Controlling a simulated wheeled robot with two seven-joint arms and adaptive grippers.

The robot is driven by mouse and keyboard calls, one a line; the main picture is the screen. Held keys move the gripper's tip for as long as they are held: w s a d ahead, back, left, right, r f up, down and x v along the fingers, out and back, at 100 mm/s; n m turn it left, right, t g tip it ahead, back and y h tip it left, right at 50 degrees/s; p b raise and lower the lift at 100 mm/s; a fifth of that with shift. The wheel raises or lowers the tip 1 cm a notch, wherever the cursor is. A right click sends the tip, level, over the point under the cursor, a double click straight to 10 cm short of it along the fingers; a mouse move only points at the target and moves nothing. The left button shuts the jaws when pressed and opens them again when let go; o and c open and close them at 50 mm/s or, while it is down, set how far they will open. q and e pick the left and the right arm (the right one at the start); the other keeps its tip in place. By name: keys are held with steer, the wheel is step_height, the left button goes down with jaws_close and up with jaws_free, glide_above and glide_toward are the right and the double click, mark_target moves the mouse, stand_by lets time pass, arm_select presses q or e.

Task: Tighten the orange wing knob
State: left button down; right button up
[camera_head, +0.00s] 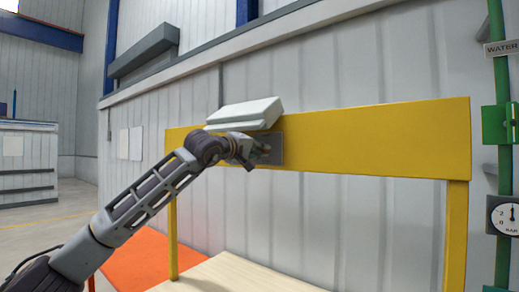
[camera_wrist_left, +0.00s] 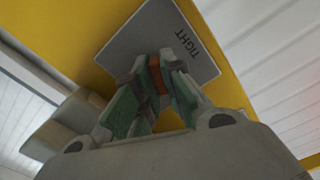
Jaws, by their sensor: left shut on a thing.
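The orange wing knob (camera_wrist_left: 156,74) shows in the left wrist view as a narrow orange-brown strip between my fingers. My left gripper (camera_wrist_left: 155,68) is shut on it, with green-padded fingers on both sides. The knob sits in front of a grey plate (camera_wrist_left: 205,62) marked "TIGHT", on a yellow beam. In the head view, my left gripper (camera_head: 265,152) reaches the grey plate (camera_head: 278,147) on the yellow beam (camera_head: 375,137). The knob is hidden there by the gripper. My right gripper is in neither view.
A pale box-shaped housing (camera_head: 245,113) sits on the beam just above my left wrist. Yellow posts (camera_head: 456,235) hold up the beam. A pale wooden surface (camera_head: 235,275) and an orange mat (camera_head: 137,260) lie below. A green pipe with a gauge (camera_head: 506,216) stands at right.

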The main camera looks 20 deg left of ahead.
arm_select(q)
steer(key=shift+f, duration=0.15)
steer(key=c, duration=1.9)
jaws_free()
steer(key=o, duration=0.4)
steer(key=shift+s, duration=0.1)
steer(key=shift+v, duration=5.85)
